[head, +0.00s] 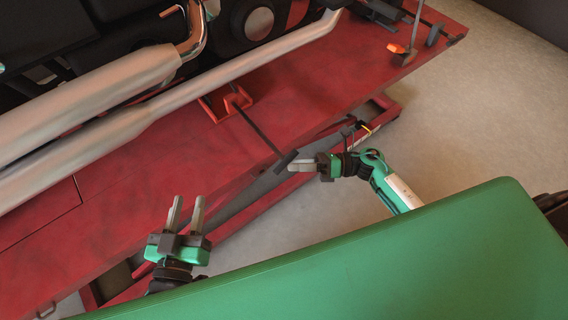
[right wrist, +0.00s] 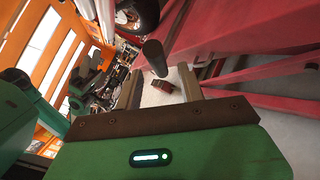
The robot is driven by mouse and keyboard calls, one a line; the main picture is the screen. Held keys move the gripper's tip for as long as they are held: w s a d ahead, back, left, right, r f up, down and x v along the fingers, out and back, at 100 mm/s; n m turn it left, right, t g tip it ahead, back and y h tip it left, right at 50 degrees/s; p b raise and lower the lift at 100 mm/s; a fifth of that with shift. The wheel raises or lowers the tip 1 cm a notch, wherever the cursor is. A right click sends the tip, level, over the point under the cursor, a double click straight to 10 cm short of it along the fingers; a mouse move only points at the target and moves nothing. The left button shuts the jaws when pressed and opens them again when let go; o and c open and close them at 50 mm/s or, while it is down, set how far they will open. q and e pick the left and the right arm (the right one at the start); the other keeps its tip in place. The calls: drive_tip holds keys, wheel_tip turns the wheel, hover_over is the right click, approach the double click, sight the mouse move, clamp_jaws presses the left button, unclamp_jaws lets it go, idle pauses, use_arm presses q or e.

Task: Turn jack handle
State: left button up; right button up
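The jack handle (head: 258,133) is a thin black rod running from a red-orange bracket (head: 222,104) on the red lift to a thicker dark grip (head: 287,160) beyond the lift's edge. My right gripper (head: 295,164) is at that grip end. In the right wrist view the dark cylindrical grip (right wrist: 155,57) shows near the tips of the spread fingers (right wrist: 157,83); I cannot tell whether they touch it. My left gripper (head: 186,205) is open and empty, left of the handle, near the lift's front edge.
A motorcycle with silver exhaust pipes (head: 140,110) stands on the red lift platform (head: 320,90). A lever with an orange part (head: 397,49) is at the upper right. The lift's lower red frame (head: 250,208) lies near my grippers. Grey floor (head: 480,120) is clear at right.

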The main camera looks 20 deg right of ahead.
sight(284, 165)
use_arm(q)
drive_tip(key=shift+w+r+t, duration=0.1)
drive_tip(key=shift+r+t, duration=0.3)
use_arm(e)
drive_tip(key=shift+x, duration=1.95)
use_arm(q)
drive_tip(key=shift+a, duration=0.1)
use_arm(e)
clamp_jaws()
